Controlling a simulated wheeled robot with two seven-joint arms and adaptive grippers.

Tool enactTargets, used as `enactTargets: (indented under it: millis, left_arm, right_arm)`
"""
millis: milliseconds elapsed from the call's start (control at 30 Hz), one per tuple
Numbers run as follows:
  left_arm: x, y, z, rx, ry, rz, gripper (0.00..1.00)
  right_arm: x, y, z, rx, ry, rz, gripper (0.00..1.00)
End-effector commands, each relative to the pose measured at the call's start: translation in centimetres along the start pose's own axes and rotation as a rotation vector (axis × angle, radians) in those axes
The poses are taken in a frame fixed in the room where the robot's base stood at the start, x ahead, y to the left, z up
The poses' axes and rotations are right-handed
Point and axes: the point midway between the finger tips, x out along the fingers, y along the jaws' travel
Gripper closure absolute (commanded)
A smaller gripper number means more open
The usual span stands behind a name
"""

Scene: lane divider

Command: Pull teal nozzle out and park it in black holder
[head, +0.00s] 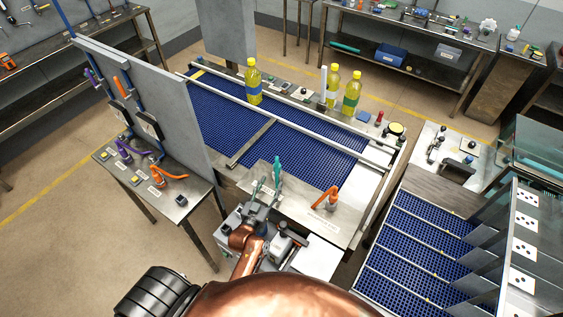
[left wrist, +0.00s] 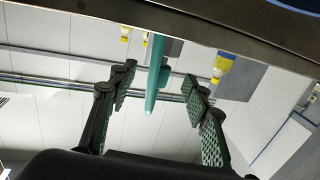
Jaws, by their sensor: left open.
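The teal nozzle (head: 277,170) stands upright at the near edge of the blue roller conveyor. My left gripper (head: 264,190) is just in front of it, open. In the left wrist view the teal nozzle (left wrist: 154,76) shows between the two spread fingers (left wrist: 158,82) of the left gripper, with gaps on both sides. The nozzle's base is hidden. Several dark fittings are in view, and I cannot tell which is the black holder. My right gripper is not in view.
An orange nozzle (head: 328,200) stands on the metal plate to the right. A grey panel (head: 150,100) rises at the left, beside a small table (head: 150,205) with purple and orange nozzles. Yellow bottles (head: 253,82) stand on the conveyor's far side. A dark-topped device (head: 283,243) sits near my left arm.

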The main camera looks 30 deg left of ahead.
Motion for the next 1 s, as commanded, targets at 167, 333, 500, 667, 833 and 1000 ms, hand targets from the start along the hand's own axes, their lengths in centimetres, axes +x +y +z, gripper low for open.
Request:
enactTargets:
  millis: [167,333,500,667,833,1000]
  left_arm:
    - [1.1,-0.6,-0.2,-0.005,0.026,-0.021,0.56]
    - [2.7,-0.9,-0.2,-0.005,0.025,-0.026,0.56]
    - [5.0,-0.8,-0.5,-0.005,0.026,-0.025,0.56]
    - [7.1,-0.7,-0.6,-0.004,0.024,-0.024,0.56]
    - [7.7,-0.7,-0.7,-0.004,0.021,-0.023,0.56]
    - [7.7,-0.6,-0.7,-0.004,0.021,-0.022,0.57]
  right_arm:
    - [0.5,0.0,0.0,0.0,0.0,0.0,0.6]
    - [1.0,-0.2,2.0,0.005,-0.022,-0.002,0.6]
    - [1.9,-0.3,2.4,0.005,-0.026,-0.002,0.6]
    - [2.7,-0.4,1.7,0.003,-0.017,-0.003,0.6]
    - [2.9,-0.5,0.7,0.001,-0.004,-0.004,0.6]
    - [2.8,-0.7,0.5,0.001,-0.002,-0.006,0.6]
